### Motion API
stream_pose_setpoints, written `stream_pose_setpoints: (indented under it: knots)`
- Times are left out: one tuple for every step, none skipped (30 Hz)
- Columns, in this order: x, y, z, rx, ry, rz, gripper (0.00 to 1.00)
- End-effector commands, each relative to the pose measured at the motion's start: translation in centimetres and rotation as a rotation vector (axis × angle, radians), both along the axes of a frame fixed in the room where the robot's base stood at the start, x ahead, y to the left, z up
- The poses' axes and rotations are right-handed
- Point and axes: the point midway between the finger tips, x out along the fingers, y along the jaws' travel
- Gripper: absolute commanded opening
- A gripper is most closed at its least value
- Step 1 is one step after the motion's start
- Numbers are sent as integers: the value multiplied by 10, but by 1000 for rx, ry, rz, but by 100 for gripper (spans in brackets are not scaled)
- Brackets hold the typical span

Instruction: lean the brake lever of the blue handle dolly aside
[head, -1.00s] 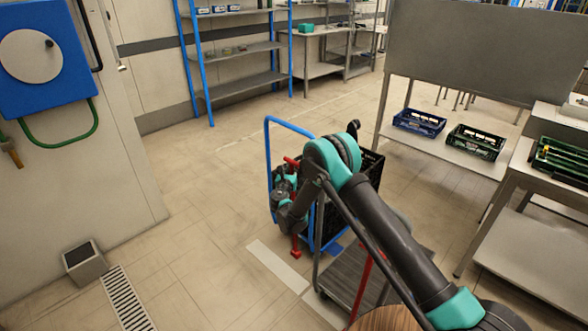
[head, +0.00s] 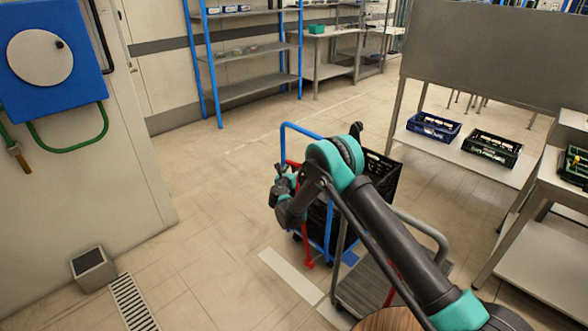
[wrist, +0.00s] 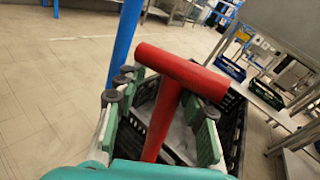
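The blue handle dolly stands on the floor mid-view, its blue handle (head: 283,150) rising behind my gripper (head: 279,190). Its red brake lever shows partly in the head view, with the lower end (head: 309,258) near the floor; my arm hides part of it. In the wrist view the lever (wrist: 160,122) is a red stem with a crossbar on top. My gripper (wrist: 160,125) is open, with one finger on each side of the stem and visible gaps. I cannot tell whether either finger touches the lever.
Black crates (head: 384,172) sit on the dolly. A grey-handled dolly (head: 427,232) with its own red lever stands close on the right, beneath my arm.

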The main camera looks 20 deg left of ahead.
Motion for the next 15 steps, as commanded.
stream_pose_setpoints:
  knots:
    - [0, -1, 0, 0, 0, -1, 42]
    - [1, -1, 0, 0, 0, -2, 42]
    - [1, -2, 0, 0, -1, -3, 42]
    - [1, -2, 0, -1, 0, -4, 42]
    - [1, -2, 0, -1, 0, -4, 42]
    - [1, -3, 0, -1, 0, -5, 42]
    - [1, -3, 0, -1, 0, -5, 42]
    - [1, -3, 0, 0, 0, -6, 42]
    - [1, -3, 0, 0, 0, -6, 42]
    - [0, -3, 1, 0, 0, -6, 42]
    - [-2, -4, 1, 0, 0, -6, 42]
    - [-5, -4, 1, -1, 0, -5, 42]
    - [-8, -4, 2, -1, 0, -5, 42]
    - [-11, -5, 2, -1, 0, -4, 42]
    - [-17, -6, 3, -1, 0, -4, 42]
